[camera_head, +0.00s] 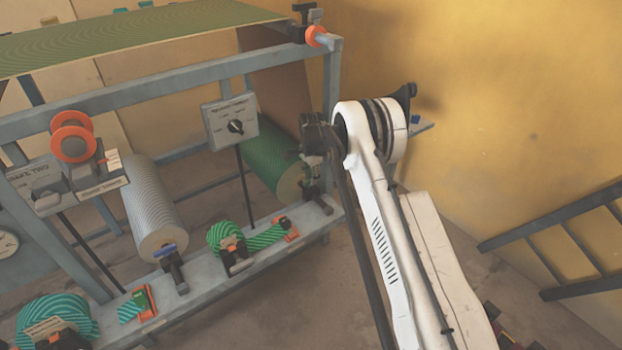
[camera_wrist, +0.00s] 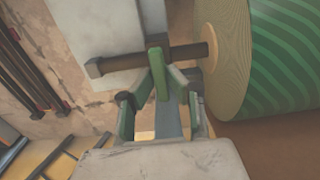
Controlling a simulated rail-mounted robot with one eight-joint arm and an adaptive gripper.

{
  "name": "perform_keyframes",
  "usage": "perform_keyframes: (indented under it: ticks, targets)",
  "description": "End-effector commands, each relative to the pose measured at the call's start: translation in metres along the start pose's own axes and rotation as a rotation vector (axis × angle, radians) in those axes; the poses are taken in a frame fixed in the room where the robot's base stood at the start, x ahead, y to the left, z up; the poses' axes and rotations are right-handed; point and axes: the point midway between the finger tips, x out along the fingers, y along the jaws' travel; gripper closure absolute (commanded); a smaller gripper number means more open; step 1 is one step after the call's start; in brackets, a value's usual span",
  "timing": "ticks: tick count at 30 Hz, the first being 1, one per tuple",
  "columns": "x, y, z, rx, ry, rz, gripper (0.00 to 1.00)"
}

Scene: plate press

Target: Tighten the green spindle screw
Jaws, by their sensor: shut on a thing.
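The green roll (camera_head: 272,160) lies on its spindle at the right end of the frame. In the wrist view the roll (camera_wrist: 285,55) is at the right, and its dark spindle (camera_wrist: 190,56) runs left from its core across a pale grey bracket (camera_wrist: 93,35). The green spindle screw (camera_wrist: 160,72) stands as a narrow green piece at the spindle, between the fingers. My gripper (camera_wrist: 158,98) has its fingers on both sides of the screw and is shut on it. The fingers hide the screw's lower part.
A grey roll (camera_head: 155,210) and smaller green rolls (camera_head: 228,237) sit on the grey frame (camera_head: 205,262) to the left. A yellow wall (camera_head: 520,100) and a dark ladder-like rack (camera_head: 570,240) are at the right.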

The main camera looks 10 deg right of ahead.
Motion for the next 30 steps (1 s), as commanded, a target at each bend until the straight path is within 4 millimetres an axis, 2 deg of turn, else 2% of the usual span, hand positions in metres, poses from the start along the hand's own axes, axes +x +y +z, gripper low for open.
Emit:
perform_keyframes:
  ticks: [14,15,18,26,30]
  targets:
    - [-0.0002,-0.0002,-0.0002,0.013,0.0,-0.001,1.0]
    - [-0.0002,-0.0002,-0.0002,0.012,0.0,-0.001,0.81]
    - [-0.0002,-0.0002,-0.0001,0.012,0.0,0.0,0.68]
    - [-0.0008,-0.0001,-0.0001,0.012,0.0,0.0,0.68]
    - [-0.0098,-0.0001,-0.0001,0.011,0.0,0.0,0.68]
